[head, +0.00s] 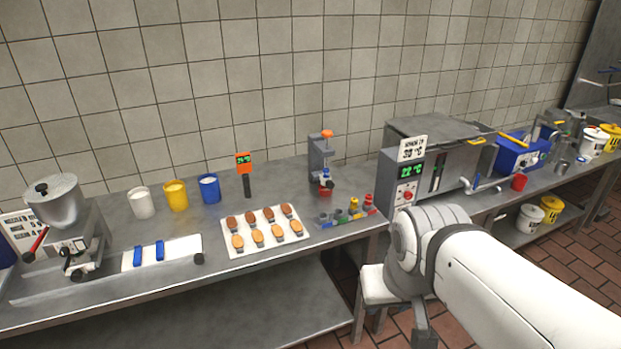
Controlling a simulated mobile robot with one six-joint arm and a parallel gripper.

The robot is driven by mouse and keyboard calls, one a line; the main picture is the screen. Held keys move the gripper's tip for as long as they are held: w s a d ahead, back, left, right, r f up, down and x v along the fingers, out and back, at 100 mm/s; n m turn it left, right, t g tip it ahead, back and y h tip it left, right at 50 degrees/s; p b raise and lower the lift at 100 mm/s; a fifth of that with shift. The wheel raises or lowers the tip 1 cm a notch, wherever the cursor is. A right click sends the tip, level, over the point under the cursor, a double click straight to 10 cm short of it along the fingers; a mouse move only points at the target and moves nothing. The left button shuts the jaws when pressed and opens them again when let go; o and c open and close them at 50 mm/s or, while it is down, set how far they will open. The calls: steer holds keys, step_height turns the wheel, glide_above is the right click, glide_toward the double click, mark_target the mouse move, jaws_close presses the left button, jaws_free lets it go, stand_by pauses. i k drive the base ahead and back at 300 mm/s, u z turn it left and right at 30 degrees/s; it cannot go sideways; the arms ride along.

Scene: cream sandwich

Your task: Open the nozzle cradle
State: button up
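A small grey upright stand (318,158) with an orange knob on top and red and blue parts at its foot stands at the back of the counter. It may be the nozzle cradle; I cannot tell whether it is open or shut. In front of it, a low rack (345,217) holds several coloured nozzle-like pieces.
A white tray (263,247) of brown and tan biscuits lies mid-counter. A hopper machine (60,215) is at left. A grey machine (440,160) with a green display is at right.

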mark_target(327, 182)
steer(key=z, duration=0.05)
steer(key=i, duration=1)
steer(key=u, duration=0.05)
